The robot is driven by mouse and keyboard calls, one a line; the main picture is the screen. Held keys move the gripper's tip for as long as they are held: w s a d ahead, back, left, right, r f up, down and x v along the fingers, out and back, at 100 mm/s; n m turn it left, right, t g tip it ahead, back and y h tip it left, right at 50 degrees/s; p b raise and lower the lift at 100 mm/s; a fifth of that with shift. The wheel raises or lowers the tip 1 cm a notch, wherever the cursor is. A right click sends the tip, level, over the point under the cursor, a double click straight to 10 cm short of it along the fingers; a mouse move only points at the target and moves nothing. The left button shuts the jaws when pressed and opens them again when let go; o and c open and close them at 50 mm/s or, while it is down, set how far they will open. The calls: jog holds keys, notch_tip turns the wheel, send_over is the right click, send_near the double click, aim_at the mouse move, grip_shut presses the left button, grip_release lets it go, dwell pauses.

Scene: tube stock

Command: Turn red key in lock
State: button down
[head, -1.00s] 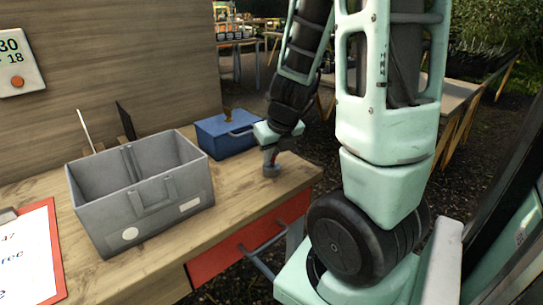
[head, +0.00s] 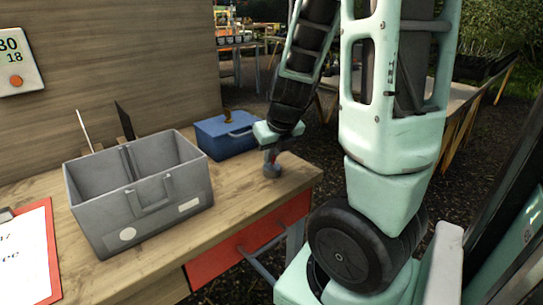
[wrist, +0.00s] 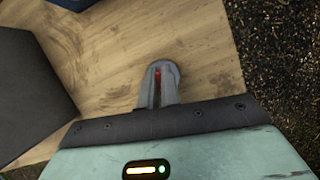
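The lock is a small grey round piece (head: 271,171) on the wooden bench near its right front corner. It also shows in the wrist view (wrist: 165,68), just past my fingertips. The red key (wrist: 157,88) shows as a thin red strip between my two grey fingers. My gripper (wrist: 158,90) is shut on it, pointing down over the lock. In the head view my gripper (head: 270,155) is small, with a bit of red at the fingers just above the lock. The key's lower end is hidden, so I cannot tell its depth or turn.
A grey open bin (head: 140,195) with a handle stands on the bench to the left. A blue box (head: 226,137) is behind the gripper. A red drawer (head: 225,262) is under the bench edge. A clipboard (head: 25,255) lies at the far left.

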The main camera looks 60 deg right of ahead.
jog(key=shift+n+y+b, duration=0.4)
jog(key=shift+n+b, duration=0.7)
jog(key=shift+n, duration=0.1)
jog(key=c, duration=1.5)
grip_release()
jog(key=shift+c, duration=0.2)
jog(key=p+v, duration=1.1)
jog(key=v, duration=0.6)
jog(key=shift+s, duration=0.35)
jog(key=shift+r, duration=0.1)
